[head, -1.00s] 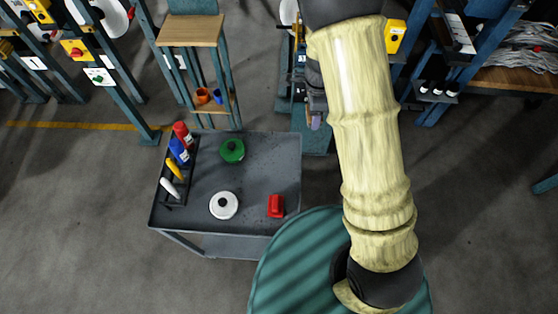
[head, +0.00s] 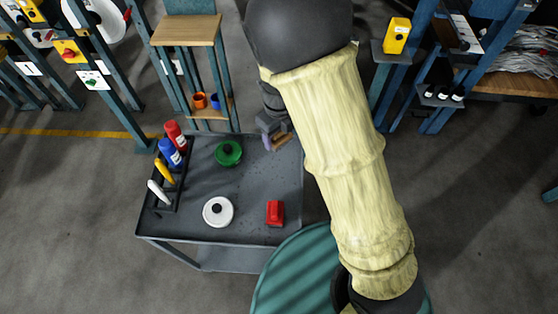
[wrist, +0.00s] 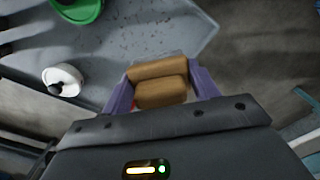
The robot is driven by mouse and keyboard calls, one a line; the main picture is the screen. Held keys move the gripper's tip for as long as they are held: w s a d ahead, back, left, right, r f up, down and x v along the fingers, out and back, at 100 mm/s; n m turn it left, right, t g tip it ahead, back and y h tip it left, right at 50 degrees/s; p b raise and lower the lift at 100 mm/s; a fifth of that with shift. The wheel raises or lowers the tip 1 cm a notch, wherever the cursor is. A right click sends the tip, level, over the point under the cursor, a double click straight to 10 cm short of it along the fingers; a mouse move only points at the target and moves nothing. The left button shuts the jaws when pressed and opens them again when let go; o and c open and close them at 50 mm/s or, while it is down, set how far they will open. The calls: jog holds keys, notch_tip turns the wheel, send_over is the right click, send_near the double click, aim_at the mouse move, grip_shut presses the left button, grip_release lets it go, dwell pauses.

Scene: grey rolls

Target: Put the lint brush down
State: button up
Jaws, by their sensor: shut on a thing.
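The lint brush is a brown, wooden-looking block (wrist: 160,84) between the purple fingers of my gripper (wrist: 160,78) in the wrist view. My gripper is shut on it. In the head view, my gripper (head: 276,138) and the small brown brush (head: 282,141) show at the far right corner of the grey cart top (head: 255,182), partly beside my arm. The cart top also shows below the brush in the wrist view (wrist: 150,35). I cannot tell the exact height of the brush above it.
On the cart stand a green round lidded thing (head: 229,153), a white round one (head: 217,212) and a red block (head: 275,213). A black rack (head: 168,195) with several bottles and tools lines the left edge. The cart's middle is clear. A teal round surface (head: 300,270) is in front.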

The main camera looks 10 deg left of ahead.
jog(key=b, duration=0.1)
send_over(279, 160)
jog(key=shift+f, duration=3.15)
jog(key=shift+f, duration=1.9)
jog(key=o, duration=0.9)
jog(key=shift+f, duration=0.1)
